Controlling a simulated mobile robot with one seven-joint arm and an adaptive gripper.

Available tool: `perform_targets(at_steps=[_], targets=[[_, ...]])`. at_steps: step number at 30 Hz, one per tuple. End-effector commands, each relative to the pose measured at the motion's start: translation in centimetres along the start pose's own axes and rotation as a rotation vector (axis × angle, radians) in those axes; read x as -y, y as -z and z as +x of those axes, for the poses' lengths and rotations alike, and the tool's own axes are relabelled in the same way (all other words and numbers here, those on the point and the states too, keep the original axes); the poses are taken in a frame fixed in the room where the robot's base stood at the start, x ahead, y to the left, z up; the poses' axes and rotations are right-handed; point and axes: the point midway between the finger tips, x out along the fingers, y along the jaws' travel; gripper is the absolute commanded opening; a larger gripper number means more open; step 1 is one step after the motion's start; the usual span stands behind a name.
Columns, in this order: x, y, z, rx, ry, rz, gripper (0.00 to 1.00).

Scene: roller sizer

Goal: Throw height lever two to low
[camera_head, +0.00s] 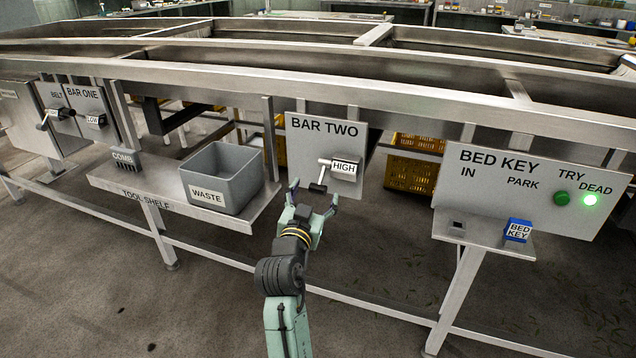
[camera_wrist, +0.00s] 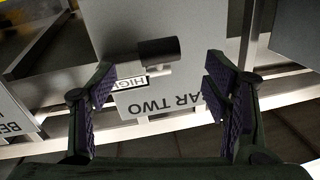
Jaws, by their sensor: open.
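The BAR TWO panel (camera_head: 315,128) hangs from the machine's frame in the middle of the head view. Its lever (camera_head: 323,171) has a pale arm and a dark knob. The lever's plate reads HIGH (camera_head: 344,167). In the wrist view the panel (camera_wrist: 165,98) appears upside down, with the dark lever knob (camera_wrist: 158,49) and HIGH label (camera_wrist: 126,83) between the fingers. My gripper (camera_head: 313,194) is open and empty, just below and in front of the lever. Its two fingers (camera_wrist: 160,100) stand wide apart, one on each side of the lever, and do not appear to touch it.
A grey WASTE bin (camera_head: 222,178) stands on the tool shelf (camera_head: 105,178) left of my gripper, beside a comb (camera_head: 124,160). The BAR ONE panel (camera_head: 88,105) is far left.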

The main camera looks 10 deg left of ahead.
Motion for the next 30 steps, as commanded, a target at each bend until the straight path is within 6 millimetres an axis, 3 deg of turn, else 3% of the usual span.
perform_targets(at_steps=[3, 9, 19, 30], targets=[[0.0, 0.2, 2.1, 0.000, -0.001, 0.001, 0.70], [0.1, 0.1, 4.1, -0.001, 0.001, 0.000, 0.70], [0.1, 0.0, 4.4, -0.001, 0.002, 0.000, 0.70], [0.1, 0.0, 4.4, -0.001, 0.003, 0.001, 0.46]])
